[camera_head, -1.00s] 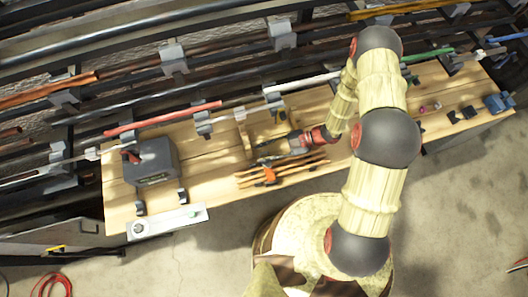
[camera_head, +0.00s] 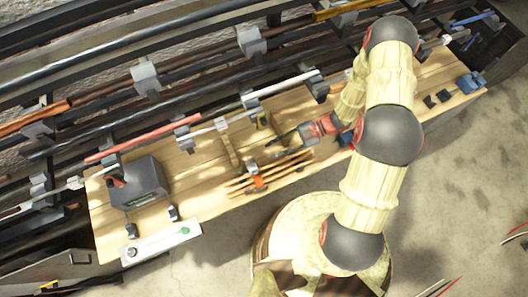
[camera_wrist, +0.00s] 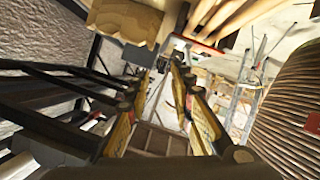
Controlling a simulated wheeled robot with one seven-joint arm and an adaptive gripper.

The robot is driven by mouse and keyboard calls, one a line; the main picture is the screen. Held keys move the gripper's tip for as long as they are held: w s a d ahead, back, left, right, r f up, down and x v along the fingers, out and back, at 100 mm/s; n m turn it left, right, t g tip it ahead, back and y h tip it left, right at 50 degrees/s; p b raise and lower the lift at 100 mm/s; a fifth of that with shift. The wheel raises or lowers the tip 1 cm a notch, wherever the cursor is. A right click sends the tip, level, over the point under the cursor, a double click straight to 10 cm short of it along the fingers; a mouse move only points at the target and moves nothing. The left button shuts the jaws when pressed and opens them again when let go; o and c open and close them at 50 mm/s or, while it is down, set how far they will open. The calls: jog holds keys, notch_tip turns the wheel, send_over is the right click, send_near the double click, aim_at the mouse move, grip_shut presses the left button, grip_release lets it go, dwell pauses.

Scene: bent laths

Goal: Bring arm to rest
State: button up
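My gripper (camera_head: 275,142) is above the wooden bench, just behind a bundle of thin wooden laths (camera_head: 282,170) with an orange clamp (camera_head: 257,181) on it. My arm is folded, with its elbow raised and its forearm coming down to the left towards the bench. In the wrist view, the two fingers of my gripper (camera_wrist: 160,70) stand apart with a gap between them. I see nothing held between them. The wrist view looks sideways across the place, and the laths cannot be made out for certain there.
The bench (camera_head: 215,150) carries a dark grey box (camera_head: 138,183) on the left, a pale panel with a green button (camera_head: 160,243) at the front, and blue blocks (camera_head: 470,82) on the right. A rack with long bars (camera_head: 150,80) runs behind. The concrete floor (camera_head: 455,190) at right is mostly clear.

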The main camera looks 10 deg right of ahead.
jog(key=shift+d+r, duration=0.2)
jog(key=shift+d, duration=0.3)
